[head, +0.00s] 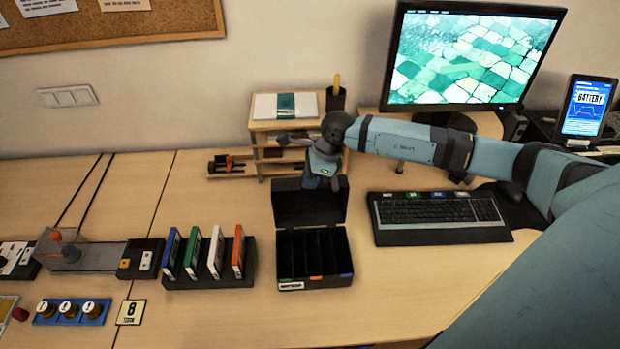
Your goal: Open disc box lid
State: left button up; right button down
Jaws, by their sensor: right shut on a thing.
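The black disc box (314,290) stands on the desk in the middle of the view. Its lid (300,208) is raised at the back, so the inside with its dark dividers shows. My right gripper (322,184) reaches down from above and behind to the lid's upper edge and is shut on it. The arm comes in from the right, and the wrist hides part of the shelf behind. My left gripper is not in view.
A rack (215,282) with several coloured discs stands left of the box. A keyboard (440,217) lies to the right, below a monitor (470,60). A small wooden shelf (262,125) stands behind the lid. The desk in front of the keyboard is clear.

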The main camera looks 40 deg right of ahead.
dwell(0.4)
jog(key=c, duration=1.3)
grip_release()
jog(key=shift+o, duration=0.2)
jog(key=shift+p+v, duration=0.9)
jog(key=shift+v, duration=1.4)
jog(key=p+v, duration=0.3)
jog(key=v, duration=0.8)
jog(key=shift+w+d+p, duration=0.3)
jog(key=shift+w, duration=0.1)
jog(key=shift+r, duration=0.1)
